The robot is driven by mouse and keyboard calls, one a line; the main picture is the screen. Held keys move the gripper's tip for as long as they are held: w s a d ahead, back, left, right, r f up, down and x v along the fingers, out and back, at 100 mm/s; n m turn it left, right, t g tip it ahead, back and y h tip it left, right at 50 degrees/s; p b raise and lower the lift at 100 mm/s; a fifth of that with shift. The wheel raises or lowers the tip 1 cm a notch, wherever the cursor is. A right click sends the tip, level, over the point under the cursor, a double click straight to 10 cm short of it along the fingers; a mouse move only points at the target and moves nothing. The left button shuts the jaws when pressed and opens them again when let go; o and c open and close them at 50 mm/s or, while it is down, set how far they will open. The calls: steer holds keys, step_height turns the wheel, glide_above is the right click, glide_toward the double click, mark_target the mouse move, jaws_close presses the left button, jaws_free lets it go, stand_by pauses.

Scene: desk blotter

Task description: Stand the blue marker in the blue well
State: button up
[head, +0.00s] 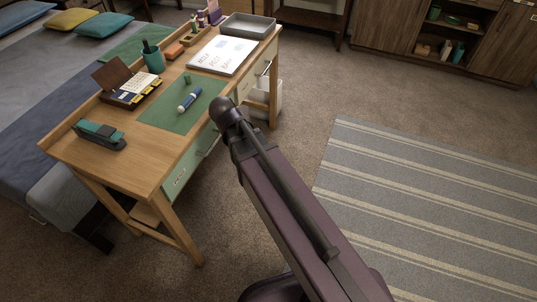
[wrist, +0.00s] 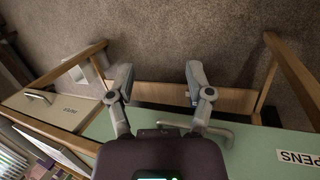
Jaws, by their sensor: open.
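The blue marker (head: 190,99) lies on its side on the green blotter (head: 160,117) in the head view, blue with pale parts. I cannot make out a blue well in either view. A wooden holder (head: 191,37) with small upright items stands at the back of the desk, too small to read. My gripper (wrist: 159,82) is open and empty in the wrist view, its two fingers apart over the desk's front side and the carpet. The marker is not in the wrist view. In the head view my arm reaches toward the desk's front edge, and the fingers are not visible.
The desk (head: 125,150) also holds a teal cup (head: 153,58), a calendar-like stand (head: 133,88), a stapler-like thing (head: 100,134), a whiteboard (head: 222,55) and a grey tray (head: 248,25). A green drawer labelled PENS (wrist: 298,157) has a handle near my gripper.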

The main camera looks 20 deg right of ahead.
steer(key=s+d+f+m+g+y, duration=0.1)
steer(key=s+d+m+y, duration=0.2)
steer(key=s+d+m, duration=0.2)
steer(key=s+m, duration=0.1)
steer(key=m, duration=0.2)
steer(key=shift+s+d+f+m+g+y, duration=0.2)
steer(key=shift+s+m+g+y, duration=0.1)
steer(key=shift+y, duration=0.1)
